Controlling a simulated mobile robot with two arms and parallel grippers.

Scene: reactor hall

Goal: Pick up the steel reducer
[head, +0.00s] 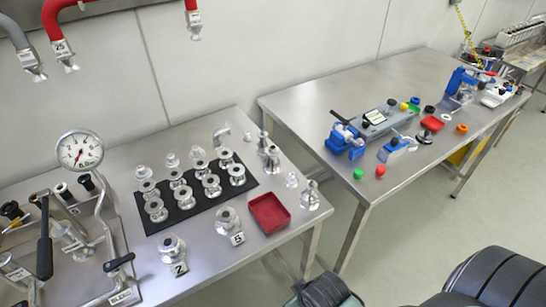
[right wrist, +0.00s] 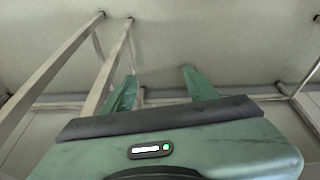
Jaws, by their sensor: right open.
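Several shiny steel fittings stand on the left steel table in the head view. I cannot tell for sure which one is the steel reducer. Rows of flanged fittings (head: 183,197) stand on a black mat (head: 151,226). In front of the mat are a larger flanged fitting (head: 172,247) by a tag marked 2 and another (head: 228,220) by a tag marked 5. More fittings (head: 309,196) stand to the right of the mat. My right gripper (right wrist: 159,82) is open and empty in the right wrist view, with table legs beyond its green fingers. My left gripper is out of view.
A red tray (head: 269,213) sits near the left table's right edge. A gauge (head: 79,150) and piping stand at the left. A second table (head: 300,105) holds blue clamps and coloured caps; a gap separates the tables.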

